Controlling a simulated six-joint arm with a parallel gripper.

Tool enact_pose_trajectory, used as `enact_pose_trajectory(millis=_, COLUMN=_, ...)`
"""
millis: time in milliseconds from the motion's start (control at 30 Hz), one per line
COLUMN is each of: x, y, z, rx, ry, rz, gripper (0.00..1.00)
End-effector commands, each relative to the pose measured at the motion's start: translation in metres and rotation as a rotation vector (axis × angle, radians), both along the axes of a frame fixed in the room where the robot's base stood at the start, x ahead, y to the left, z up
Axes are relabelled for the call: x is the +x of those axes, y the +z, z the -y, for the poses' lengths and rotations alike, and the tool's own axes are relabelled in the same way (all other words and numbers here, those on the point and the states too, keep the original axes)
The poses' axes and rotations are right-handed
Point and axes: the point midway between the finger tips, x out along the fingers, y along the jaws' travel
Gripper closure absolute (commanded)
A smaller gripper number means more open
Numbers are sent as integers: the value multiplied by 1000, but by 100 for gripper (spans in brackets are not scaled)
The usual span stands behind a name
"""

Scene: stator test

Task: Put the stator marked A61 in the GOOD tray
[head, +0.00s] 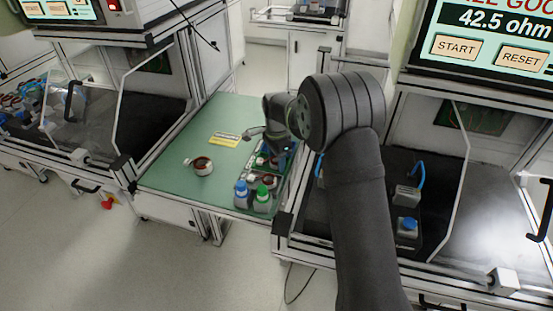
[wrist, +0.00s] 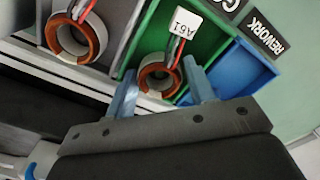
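In the wrist view, the stator marked A61 (wrist: 158,76) is a copper-wound ring with red and dark leads and a white tag (wrist: 174,22). It appears to lie in the green tray (wrist: 211,38), whose label is partly cut off and starts with "GO". My gripper (wrist: 160,66) is open, its two blue-grey fingers on either side of this stator with gaps between. In the head view, my arm reaches over the trays (head: 252,161) and hides part of them; the fingertips are not clear there.
A blue tray (wrist: 240,72) with a REWORK label is beside the green one. Another stator (wrist: 76,40) lies in a grey tray at left. On the green table, a stator (head: 202,166) stands alone.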

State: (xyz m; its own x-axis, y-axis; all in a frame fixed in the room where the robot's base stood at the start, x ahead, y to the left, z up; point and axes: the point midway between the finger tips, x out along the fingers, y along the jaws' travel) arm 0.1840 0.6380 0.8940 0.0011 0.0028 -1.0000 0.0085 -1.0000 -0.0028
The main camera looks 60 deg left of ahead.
Motion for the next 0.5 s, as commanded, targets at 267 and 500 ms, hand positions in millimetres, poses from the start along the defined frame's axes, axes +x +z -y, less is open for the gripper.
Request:
enact_pose_trajectory(millis=267, x=1, y=-1, z=2, rx=-8, ry=0, rz=0, gripper=32)
enact_pose_trajectory(millis=500, x=1, y=24, z=2, rx=-3, ry=-1, rz=2, gripper=32)
